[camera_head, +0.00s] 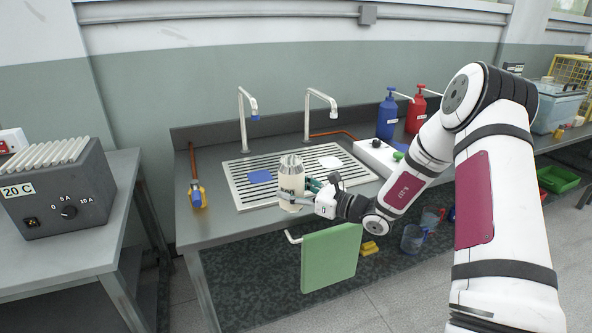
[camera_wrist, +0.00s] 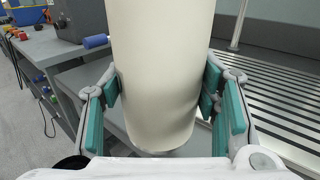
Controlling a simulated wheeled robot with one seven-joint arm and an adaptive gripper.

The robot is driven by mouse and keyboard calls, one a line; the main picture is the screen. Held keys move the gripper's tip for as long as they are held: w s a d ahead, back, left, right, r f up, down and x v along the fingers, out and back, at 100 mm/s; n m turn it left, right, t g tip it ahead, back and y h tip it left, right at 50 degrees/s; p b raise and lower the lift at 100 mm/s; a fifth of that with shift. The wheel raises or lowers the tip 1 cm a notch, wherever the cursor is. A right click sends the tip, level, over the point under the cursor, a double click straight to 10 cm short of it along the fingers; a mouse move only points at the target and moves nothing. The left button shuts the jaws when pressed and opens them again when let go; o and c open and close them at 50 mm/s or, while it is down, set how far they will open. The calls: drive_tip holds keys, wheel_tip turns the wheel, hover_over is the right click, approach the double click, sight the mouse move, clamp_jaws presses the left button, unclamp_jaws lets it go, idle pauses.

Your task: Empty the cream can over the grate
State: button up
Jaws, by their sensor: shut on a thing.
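The cream can (camera_head: 291,180) is upright in my gripper (camera_head: 291,199), at the front edge of the grate in the head view. In the wrist view the can (camera_wrist: 158,75) fills the middle, with the teal finger pads of my gripper (camera_wrist: 160,105) pressed against both its sides. The can's top is cut off in the wrist view, so its contents do not show. The slatted grate (camera_head: 235,186) is set in the grey bench top, and it also shows at the right of the wrist view (camera_wrist: 285,105).
Two taps (camera_head: 243,120) (camera_head: 310,115) rise behind the grate. A blue cloth (camera_head: 260,176) and a white piece (camera_head: 330,162) lie on it. A blue bottle (camera_head: 387,118) and a red bottle (camera_head: 416,112) stand back right. A green panel (camera_head: 331,258) hangs at the bench front.

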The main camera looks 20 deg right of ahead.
drive_tip(key=shift+n+g+y, duration=0.7)
drive_tip(key=shift+g+y, duration=0.1)
drive_tip(key=w+d+b, duration=0.1)
drive_tip(key=w+b, duration=0.2)
drive_tip(key=w+d+b, duration=0.1)
drive_tip(key=w+b, duration=0.2)
drive_tip(key=w, duration=0.1)
drive_tip(key=w+d+b, duration=0.1)
drive_tip(key=w+b, duration=0.2)
drive_tip(key=w, duration=0.1)
drive_tip(key=shift+w+f, duration=0.2)
drive_tip(key=shift+w, duration=0.05)
drive_tip(key=shift+w+d+r+b, duration=0.15)
drive_tip(key=shift+w+r+b, duration=0.25)
drive_tip(key=shift+w, duration=0.25)
drive_tip(key=shift+r+p, duration=0.15)
drive_tip(key=shift+p, duration=0.3)
